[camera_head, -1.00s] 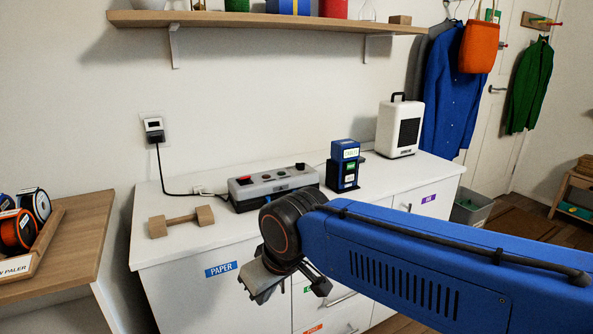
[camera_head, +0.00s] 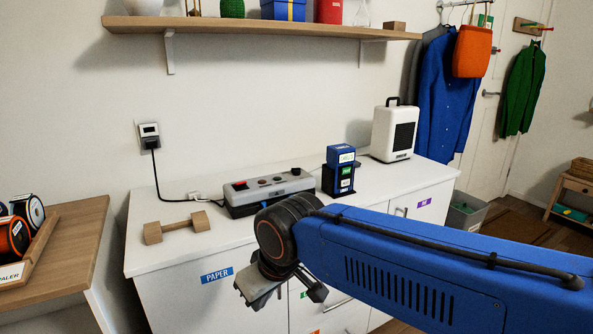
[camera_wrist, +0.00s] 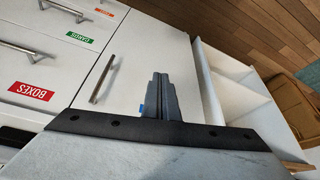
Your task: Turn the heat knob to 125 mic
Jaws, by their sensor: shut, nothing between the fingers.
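The heat knob seems to belong to the grey control box (camera_head: 268,190) on the white cabinet top. The box has a red switch at its left and several dark round controls along its top. Which one is the heat knob, its setting and any 125 mic mark are too small to tell. My gripper (camera_head: 283,297) is in front of the cabinet, below the top's front edge and apart from the box. In the wrist view my gripper (camera_wrist: 160,97) is shut with its fingers together and empty, with cabinet fronts and floor beyond. The box does not show in that view.
A blue and black device (camera_head: 340,172) stands right of the box, and a white heater-like unit (camera_head: 395,132) beyond it. A wooden dumbbell-shaped piece (camera_head: 176,227) lies at the left. A wooden shelf (camera_head: 262,28) hangs above. The cabinet top (camera_head: 205,245) is clear in front.

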